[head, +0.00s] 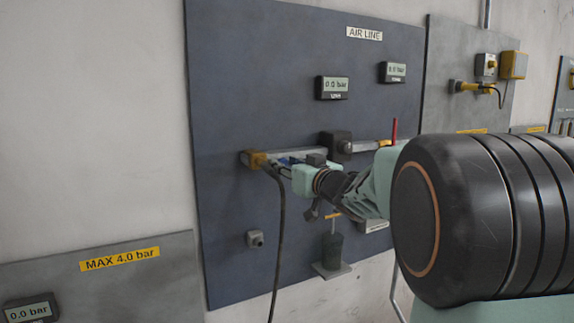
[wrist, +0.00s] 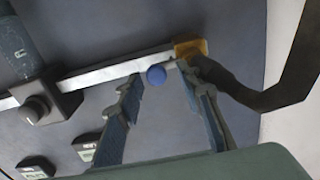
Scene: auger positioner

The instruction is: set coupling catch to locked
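The coupling is a yellow-brown block (head: 254,159) at the left end of a pale rail on the blue-grey AIR LINE panel. In the wrist view, the block (wrist: 190,48) has a dark hose joined to it. A round blue knob (wrist: 156,75) beside the rail, close to the block, may be the coupling catch. I cannot read whether it is locked. My gripper (wrist: 163,78) is open, its two fingers apart on either side of the knob, with visible gaps. In the head view my gripper (head: 285,169) is near the coupling and hides most of the knob.
The black hose (head: 279,230) hangs down from the coupling. A dark valve body (head: 337,144) sits on the rail to the right. Two gauges (head: 334,87) (head: 393,72) above read 0.0 bar. A small grey knob (head: 255,239) is at lower left.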

